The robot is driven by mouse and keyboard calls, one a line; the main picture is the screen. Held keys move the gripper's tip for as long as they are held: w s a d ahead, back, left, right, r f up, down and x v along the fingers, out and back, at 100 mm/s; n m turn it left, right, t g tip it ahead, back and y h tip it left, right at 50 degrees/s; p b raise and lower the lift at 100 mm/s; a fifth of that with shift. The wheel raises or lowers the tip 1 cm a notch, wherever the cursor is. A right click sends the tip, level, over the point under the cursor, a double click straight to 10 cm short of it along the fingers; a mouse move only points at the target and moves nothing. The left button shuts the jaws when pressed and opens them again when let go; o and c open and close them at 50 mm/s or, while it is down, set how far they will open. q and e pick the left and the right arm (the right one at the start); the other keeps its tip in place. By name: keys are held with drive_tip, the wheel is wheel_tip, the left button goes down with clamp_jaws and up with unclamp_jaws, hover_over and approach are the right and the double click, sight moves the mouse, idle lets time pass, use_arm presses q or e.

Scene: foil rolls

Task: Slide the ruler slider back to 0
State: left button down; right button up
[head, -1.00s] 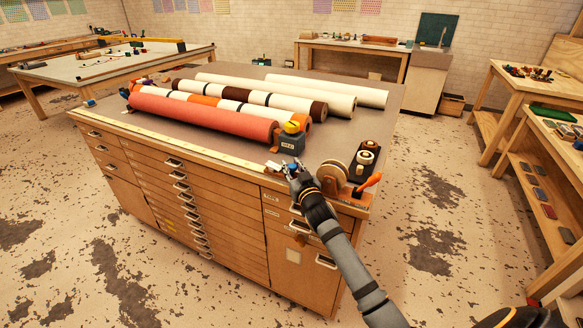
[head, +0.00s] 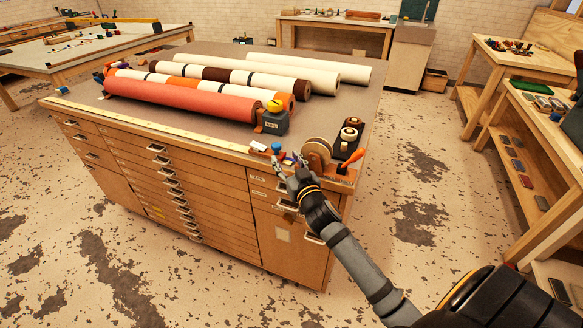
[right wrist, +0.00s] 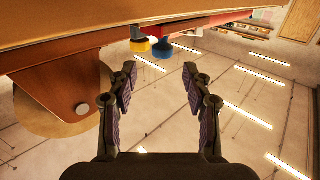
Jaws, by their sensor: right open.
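The ruler (head: 165,128) is a pale yellow strip along the front top edge of the wooden drawer cabinet. A small white piece with a blue knob (head: 276,146), which looks like the slider, is at the ruler's right end. My right gripper (head: 288,166) is open and empty just in front of and below that knob, at the cabinet's front edge. In the right wrist view the open fingers (right wrist: 157,84) have nothing between them. A blue knob (right wrist: 162,50) and a yellow knob (right wrist: 140,45) show beyond the fingertips. My left gripper is not in view.
A wooden tape dispenser (head: 318,152) stands close to the right of my gripper, with dark holders behind it. A grey block with a yellow top (head: 274,120) is behind the slider. Several rolls, the front one coral (head: 185,99), lie across the cabinet top (head: 215,56).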

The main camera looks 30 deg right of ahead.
drive_tip(key=s, duration=0.4)
drive_tip(key=shift+s+a, duration=0.1)
drive_tip(key=shift+a, duration=0.15)
drive_tip(key=s+a+f+n+g+y, duration=0.1)
drive_tip(key=s+a+f+g, duration=0.1)
drive_tip(key=s+f+g, duration=0.7)
drive_tip(key=s+a+f+n+g, duration=0.1)
drive_tip(key=s+a+f+g, duration=0.3)
drive_tip(key=s+f, duration=0.85)
drive_tip(key=s+d+f+g+p, duration=0.1)
drive_tip(key=s+d+f, duration=0.1)
drive_tip(key=f, duration=0.8)
drive_tip(key=s+d+f+g, duration=0.1)
drive_tip(key=d+f, duration=0.1)
drive_tip(key=f, duration=0.8)
drive_tip(key=s+f+g+p, duration=0.1)
drive_tip(key=s+f, duration=1.6)
drive_tip(key=s, duration=0.2)
drive_tip(key=shift+s+d+f+g, duration=0.2)
drive_tip(key=shift+s+d+g, duration=0.1)
drive_tip(key=shift+s+d, duration=0.15)
